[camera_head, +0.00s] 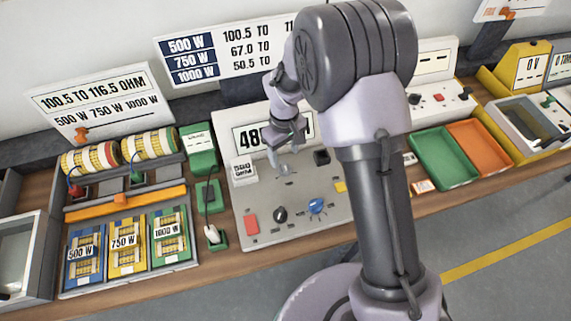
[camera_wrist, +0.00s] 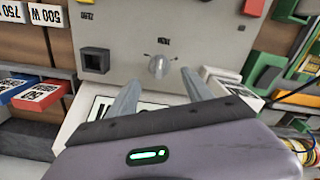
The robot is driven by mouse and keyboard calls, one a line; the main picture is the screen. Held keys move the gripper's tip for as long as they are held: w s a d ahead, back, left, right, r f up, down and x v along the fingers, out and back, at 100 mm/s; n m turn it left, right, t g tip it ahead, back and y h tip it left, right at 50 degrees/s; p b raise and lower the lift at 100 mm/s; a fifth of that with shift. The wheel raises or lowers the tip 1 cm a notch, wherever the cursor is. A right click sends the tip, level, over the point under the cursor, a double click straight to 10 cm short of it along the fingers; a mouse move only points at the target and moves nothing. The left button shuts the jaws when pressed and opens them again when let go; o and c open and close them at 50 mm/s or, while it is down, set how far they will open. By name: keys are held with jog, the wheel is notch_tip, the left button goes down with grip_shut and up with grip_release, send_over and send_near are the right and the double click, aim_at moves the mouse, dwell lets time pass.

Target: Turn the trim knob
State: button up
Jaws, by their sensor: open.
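A small pale grey knob (camera_wrist: 159,66) with tick marks around it sits on the grey panel. Its label in the wrist view is too small to read, so I cannot tell for sure that it is the trim knob. My gripper (camera_wrist: 158,82) is open and empty, its two fingers apart, with the knob showing just beyond and between the tips. In the head view my gripper (camera_head: 280,154) is over the upper part of the panel (camera_head: 255,204), below the display, and largely hides this knob. A black knob (camera_head: 280,214) and a blue knob (camera_head: 317,206) are lower on the panel.
A black square socket (camera_wrist: 95,60) is beside the grey knob. A white labelled block (camera_head: 243,169) and a red button (camera_head: 251,224) are on the panel's left. A display (camera_head: 250,138) rises behind. Green (camera_head: 442,158) and orange trays (camera_head: 480,146) are to the right.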

aim_at(285, 165)
notch_tip(285, 165, down, 7)
jog(key=shift+r+b, duration=0.2)
jog(key=shift+b, duration=0.3)
grip_shut()
